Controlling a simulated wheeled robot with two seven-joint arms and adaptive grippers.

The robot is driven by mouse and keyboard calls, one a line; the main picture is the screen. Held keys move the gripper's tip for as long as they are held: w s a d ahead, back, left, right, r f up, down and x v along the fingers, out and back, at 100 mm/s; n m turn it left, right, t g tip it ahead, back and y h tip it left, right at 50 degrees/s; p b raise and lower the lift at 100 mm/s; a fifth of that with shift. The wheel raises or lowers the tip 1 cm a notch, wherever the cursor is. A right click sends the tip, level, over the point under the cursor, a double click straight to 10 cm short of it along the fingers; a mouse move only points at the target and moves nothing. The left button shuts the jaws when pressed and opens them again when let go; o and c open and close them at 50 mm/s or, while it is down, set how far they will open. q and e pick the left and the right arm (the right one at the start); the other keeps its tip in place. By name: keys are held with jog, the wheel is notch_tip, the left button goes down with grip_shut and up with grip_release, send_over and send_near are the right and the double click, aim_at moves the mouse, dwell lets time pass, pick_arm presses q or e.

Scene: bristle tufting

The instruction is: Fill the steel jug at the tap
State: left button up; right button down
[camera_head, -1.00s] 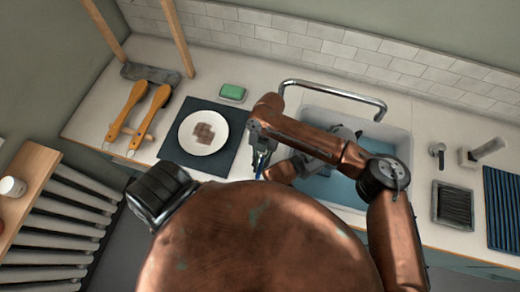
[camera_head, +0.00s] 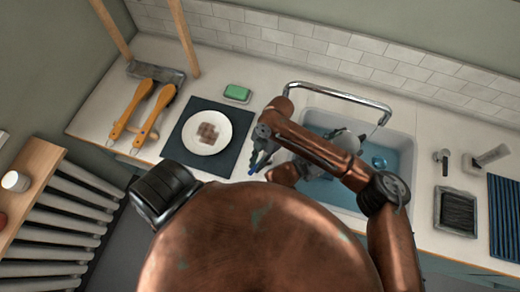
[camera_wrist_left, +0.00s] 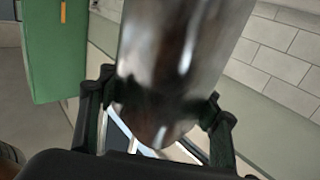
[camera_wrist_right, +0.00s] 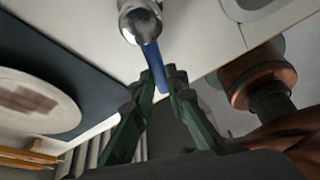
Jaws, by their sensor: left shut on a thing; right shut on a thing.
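The steel tap (camera_head: 335,92) arches over the sink, with its spout end over the basin. My left gripper (camera_head: 345,145) is in the sink area, partly hidden by my right arm; the left wrist view shows it (camera_wrist_left: 155,125) shut on the shiny steel jug (camera_wrist_left: 180,60). The jug's mouth and contents are not visible. A thin pale streak seems to hang below the spout.
The sink (camera_head: 402,150) has a blue-looking basin with a round glassy spot (camera_head: 379,162). Left of it are a dark mat (camera_head: 237,160) with a white plate (camera_head: 207,146), a green sponge (camera_head: 237,92) and orange-handled tools (camera_head: 152,112). A dark tray (camera_head: 457,210) stands to the right.

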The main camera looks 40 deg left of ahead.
jog(key=a+m, duration=0.1)
jog(key=a+m+y, duration=0.1)
jog(key=m, duration=0.1)
jog(key=shift+w+m, duration=0.2)
jog(key=shift+m, duration=0.1)
jog(key=shift+w+a+m+t+y, duration=0.3)
jog(key=shift+a+m+y, duration=0.2)
jog(key=shift+m, duration=0.55)
jog(key=shift+w+a+m+t+y, duration=0.3)
jog(key=shift+a+m+y, duration=0.15)
jog(key=shift+m, duration=0.6)
jog(key=c, duration=1.9)
grip_release()
jog(key=shift+c, duration=0.2)
jog(key=v, duration=1.2)
jog(key=shift+a, duration=0.1)
